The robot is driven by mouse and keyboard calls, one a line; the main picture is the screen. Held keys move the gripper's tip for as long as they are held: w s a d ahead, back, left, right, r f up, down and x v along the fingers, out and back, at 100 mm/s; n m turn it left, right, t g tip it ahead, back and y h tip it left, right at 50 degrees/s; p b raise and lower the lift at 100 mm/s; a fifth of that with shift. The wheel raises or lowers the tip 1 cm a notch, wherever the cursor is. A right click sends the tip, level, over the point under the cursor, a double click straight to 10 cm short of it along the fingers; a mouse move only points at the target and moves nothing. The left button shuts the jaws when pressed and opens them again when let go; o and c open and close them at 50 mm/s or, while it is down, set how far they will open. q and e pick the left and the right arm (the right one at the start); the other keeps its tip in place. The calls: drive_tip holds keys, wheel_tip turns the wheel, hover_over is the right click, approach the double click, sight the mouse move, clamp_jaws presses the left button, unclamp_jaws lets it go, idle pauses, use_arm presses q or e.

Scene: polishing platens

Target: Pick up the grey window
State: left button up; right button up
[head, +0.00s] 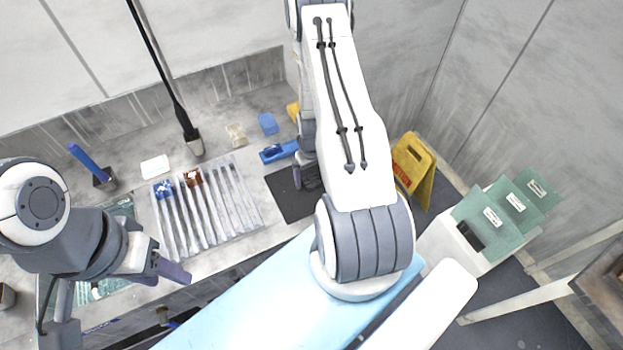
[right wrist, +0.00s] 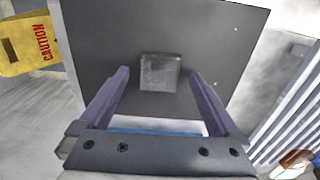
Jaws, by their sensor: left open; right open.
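The grey window (right wrist: 160,72) is a small, square, greyish translucent piece lying on a dark mat (right wrist: 100,40). In the right wrist view it sits in the middle, ahead of and between the two purple fingers of my right gripper (right wrist: 160,82), which is open and empty. I cannot tell whether the fingertips touch the mat. In the head view the dark mat (head: 290,207) is partly hidden by my right arm, and I cannot make out the window there. My left gripper (head: 168,276) is open over the front left of the bench, apart from the window.
A tray of several long clear strips (head: 205,208) lies left of the mat. A blue block (head: 278,152), a small blue box (head: 268,123) and a sponge-like block (head: 236,134) stand behind. A yellow caution sign (head: 414,170) and green plates (head: 490,218) are at the right.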

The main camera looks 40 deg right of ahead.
drive_tip(key=shift+f, duration=0.6)
clamp_jaws()
